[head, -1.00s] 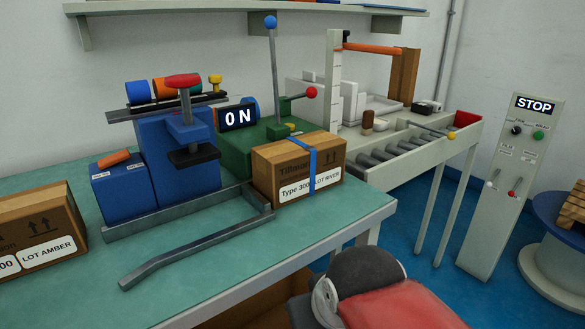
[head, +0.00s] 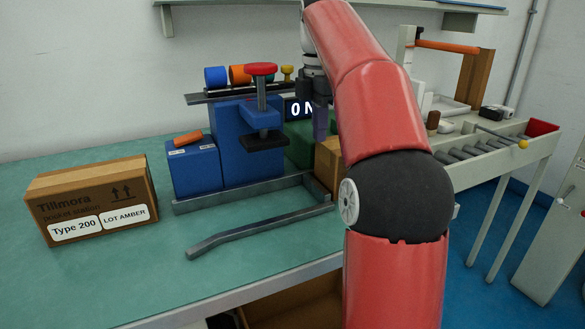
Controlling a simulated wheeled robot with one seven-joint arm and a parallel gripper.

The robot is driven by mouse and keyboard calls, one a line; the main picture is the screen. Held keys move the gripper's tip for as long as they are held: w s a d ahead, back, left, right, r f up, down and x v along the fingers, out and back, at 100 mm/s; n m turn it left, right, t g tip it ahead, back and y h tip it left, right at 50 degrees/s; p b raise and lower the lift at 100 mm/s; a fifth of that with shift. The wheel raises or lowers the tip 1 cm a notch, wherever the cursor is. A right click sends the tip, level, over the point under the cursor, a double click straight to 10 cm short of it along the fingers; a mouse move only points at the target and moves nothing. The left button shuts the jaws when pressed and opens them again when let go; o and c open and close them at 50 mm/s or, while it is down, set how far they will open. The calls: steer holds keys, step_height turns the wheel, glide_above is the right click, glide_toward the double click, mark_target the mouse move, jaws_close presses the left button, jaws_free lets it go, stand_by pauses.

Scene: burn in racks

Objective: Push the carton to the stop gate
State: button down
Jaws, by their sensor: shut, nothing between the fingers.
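A brown carton labelled Type 200, LOT AMBER (head: 95,190) sits upright on the green table at the left. A second brown carton (head: 327,165) stands by the right end of the grey rails, mostly hidden behind my arm; only its left part shows. My gripper (head: 320,138) points down, shut and empty, in front of the ON display and seemingly above or near the second carton. I cannot tell how far apart they are. No part is clearly marked as the stop gate; a roller track (head: 480,148) at the right ends in a red piece (head: 542,128).
A bent grey rail (head: 260,228) lies on the table, with a straight rail (head: 225,198) behind it. A blue machine (head: 235,140) with a red knob stands behind the rails. The table between the left carton and the bent rail is clear.

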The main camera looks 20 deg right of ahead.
mark_target(320, 169)
steer(key=shift+n, duration=0.4)
steer(key=f, duration=0.3)
steer(key=f+b, duration=0.1)
steer(key=f, duration=0.2)
steer(key=f+b, duration=0.1)
steer(key=f, duration=0.2)
steer(key=shift+w+d+f, duration=0.2)
steer(key=shift+d+f, duration=0.05)
steer(key=shift+f, duration=0.15)
steer(key=shift+d, duration=0.1)
